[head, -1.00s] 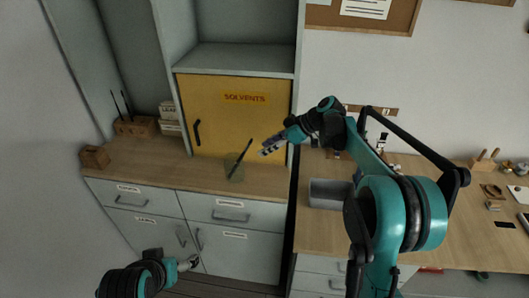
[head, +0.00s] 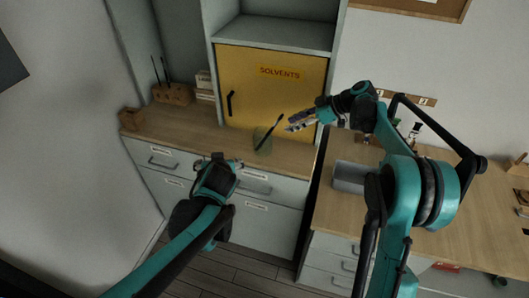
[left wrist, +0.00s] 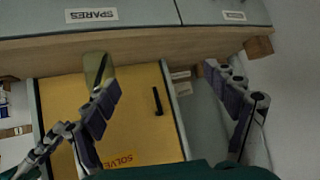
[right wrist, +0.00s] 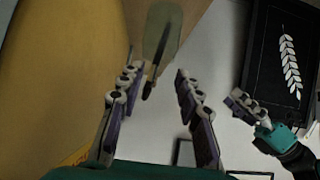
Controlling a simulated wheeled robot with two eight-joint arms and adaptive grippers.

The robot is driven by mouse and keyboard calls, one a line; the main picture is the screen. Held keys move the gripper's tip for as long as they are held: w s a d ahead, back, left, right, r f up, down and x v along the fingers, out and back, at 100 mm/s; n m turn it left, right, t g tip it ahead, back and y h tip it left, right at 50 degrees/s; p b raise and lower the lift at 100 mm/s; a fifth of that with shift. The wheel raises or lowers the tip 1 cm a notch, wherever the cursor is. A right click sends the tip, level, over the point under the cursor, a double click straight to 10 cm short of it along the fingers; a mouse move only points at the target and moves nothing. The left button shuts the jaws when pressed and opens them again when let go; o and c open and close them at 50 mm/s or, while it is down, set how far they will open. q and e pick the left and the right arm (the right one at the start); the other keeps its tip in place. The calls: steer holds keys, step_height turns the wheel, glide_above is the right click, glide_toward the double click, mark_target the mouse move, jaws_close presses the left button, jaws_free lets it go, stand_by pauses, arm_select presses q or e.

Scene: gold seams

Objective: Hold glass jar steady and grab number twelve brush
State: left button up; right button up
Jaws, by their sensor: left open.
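A clear glass jar (head: 262,144) stands on the wooden counter (head: 190,135) before the yellow cabinet. One dark brush (head: 274,126) leans out of it to the upper right; no number is legible. My right gripper (head: 297,122) is open and empty, just right of the brush top. In the right wrist view, the brush (right wrist: 158,60) shows between the spread fingers, with the jar (right wrist: 162,28) beyond. My left gripper (head: 218,162) is open and empty, front left of the jar. The left wrist view shows the jar (left wrist: 98,68) near its left finger.
The yellow SOLVENTS door (head: 265,95) stands close behind the jar. A wooden block holding dark sticks (head: 172,94) and a small wooden box (head: 131,118) are at the left. A grey bin (head: 350,177) sits on the right desk.

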mark_target(264, 147)
arm_select(q)
steer(key=w+d+f+t, duration=0.1)
steer(key=w+d+f, duration=0.1)
steer(key=w+d, duration=0.2)
steer(key=w+d+f+t, duration=0.1)
steer(key=w+d+f, duration=0.2)
steer(key=w+d, duration=0.1)
steer(key=w+d+f+t+h, duration=0.1)
steer(key=w+d+f, duration=0.2)
steer(key=d, duration=0.3)
steer(key=shift+w+t, duration=0.4)
steer(key=shift+w, duration=0.1)
steer(key=shift+x, duration=3.8)
